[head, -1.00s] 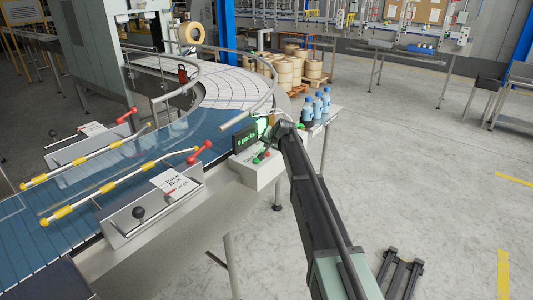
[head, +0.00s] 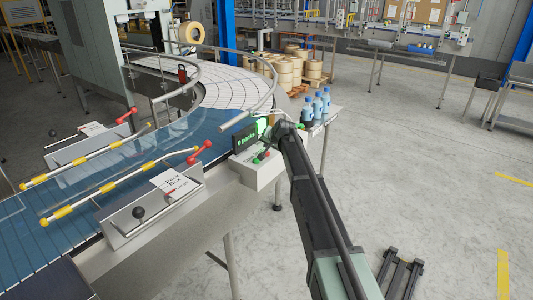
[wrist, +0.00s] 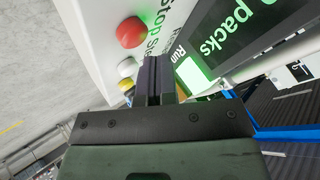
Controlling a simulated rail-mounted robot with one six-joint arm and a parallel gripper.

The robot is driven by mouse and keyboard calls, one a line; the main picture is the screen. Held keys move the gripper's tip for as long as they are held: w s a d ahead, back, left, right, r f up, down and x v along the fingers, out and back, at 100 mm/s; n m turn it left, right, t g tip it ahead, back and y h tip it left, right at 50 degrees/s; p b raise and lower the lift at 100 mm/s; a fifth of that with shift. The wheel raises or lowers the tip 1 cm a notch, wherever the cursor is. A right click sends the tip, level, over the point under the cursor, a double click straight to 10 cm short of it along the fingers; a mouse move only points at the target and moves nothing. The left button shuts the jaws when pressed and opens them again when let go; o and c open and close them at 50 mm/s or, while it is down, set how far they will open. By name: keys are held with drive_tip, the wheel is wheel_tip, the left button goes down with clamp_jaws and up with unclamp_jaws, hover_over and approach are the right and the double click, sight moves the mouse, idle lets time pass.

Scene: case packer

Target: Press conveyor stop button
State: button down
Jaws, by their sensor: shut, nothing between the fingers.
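The red stop button (wrist: 131,32) is a round dome at the upper left of the wrist view, on a white panel printed with "stop". A white button (wrist: 126,67) and a smaller yellow one (wrist: 126,85) sit below it. My gripper (wrist: 159,62) is shut and empty, its fingertips just right of the buttons in the picture; I cannot tell the gap to the panel. In the head view, the pale control box (head: 258,172) stands at the conveyor's edge with small red and green controls on top. My arm's end is beside it, and my fingers are hidden there.
A display with green lettering (head: 249,137) stands on the control box; it also shows close to my fingers in the wrist view (wrist: 238,35). Bottles (head: 317,104) stand on a ledge to the right. The blue conveyor (head: 50,235) and guide rails lie left. Floor at right is open.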

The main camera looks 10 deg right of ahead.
sight(268, 152)
drive_tip(key=shift+f+b, duration=0.4)
drive_tip(key=shift+f+b, duration=0.55)
idle(0.5)
drive_tip(key=shift+r, duration=0.15)
drive_tip(key=shift+r+p, duration=0.85)
drive_tip(key=shift+p, duration=0.15)
wheel_tip(268, 152, up, 5)
drive_tip(key=p, duration=0.5)
drive_tip(key=shift+r, duration=0.1)
idle(0.5)
